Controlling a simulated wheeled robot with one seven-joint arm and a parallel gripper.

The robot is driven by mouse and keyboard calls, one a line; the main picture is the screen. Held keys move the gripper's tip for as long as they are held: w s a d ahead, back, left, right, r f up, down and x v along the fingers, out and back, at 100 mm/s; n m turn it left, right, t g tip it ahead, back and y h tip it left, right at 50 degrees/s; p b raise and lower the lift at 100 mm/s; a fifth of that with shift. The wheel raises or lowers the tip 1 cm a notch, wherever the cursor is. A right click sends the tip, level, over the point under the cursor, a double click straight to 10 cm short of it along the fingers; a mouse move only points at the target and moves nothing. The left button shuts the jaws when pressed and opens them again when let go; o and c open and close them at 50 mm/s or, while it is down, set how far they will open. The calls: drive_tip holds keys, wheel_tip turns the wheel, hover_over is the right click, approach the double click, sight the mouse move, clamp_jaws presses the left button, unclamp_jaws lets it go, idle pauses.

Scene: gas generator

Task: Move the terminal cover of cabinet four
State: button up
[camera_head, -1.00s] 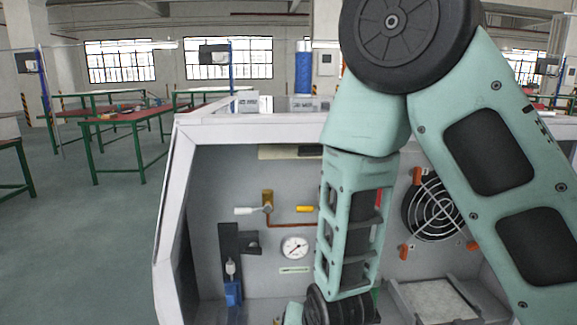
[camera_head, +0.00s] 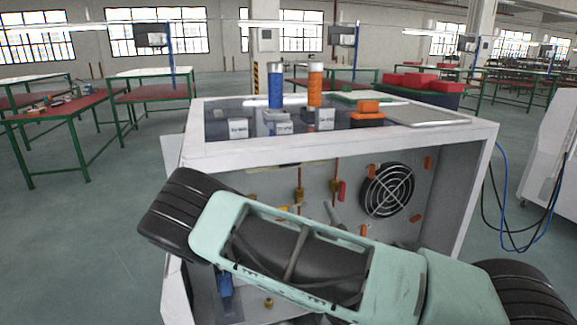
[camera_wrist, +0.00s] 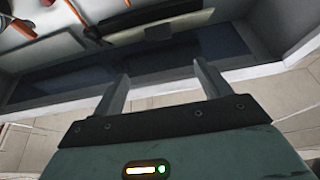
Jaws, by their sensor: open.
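A white-framed cabinet (camera_head: 470,145) stands open at the front in the head view. Its grey inner panel carries a round fan grille (camera_head: 387,190) and brass valve fittings. My arm crosses in front of it and hides much of the lower interior. No cabinet number is readable, and I cannot pick out the terminal cover for sure. My gripper (camera_wrist: 163,82) shows only in the wrist view, its two fingers apart with nothing between them. The fingers point toward a dark blue strip (camera_wrist: 60,84) and a pale edge. A flat dark piece with a light block (camera_wrist: 158,30) lies beyond them.
On the cabinet top stand a blue cylinder (camera_head: 275,88), an orange cylinder (camera_head: 314,85), small labelled boxes and an orange block (camera_head: 369,112). Green-framed tables (camera_head: 60,115) stand behind at left. Blue and black cables (camera_head: 503,190) hang at the right. Floor at left is clear.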

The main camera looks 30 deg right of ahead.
drive_tip(key=w+b, duration=0.1)
drive_tip(key=b, duration=1.3)
approach(292, 164)
drive_tip(key=p+x, duration=0.2)
drive_tip(key=x, duration=0.7)
drive_tip(key=shift+w+p, duration=0.15)
drive_tip(key=shift+p, duration=0.2)
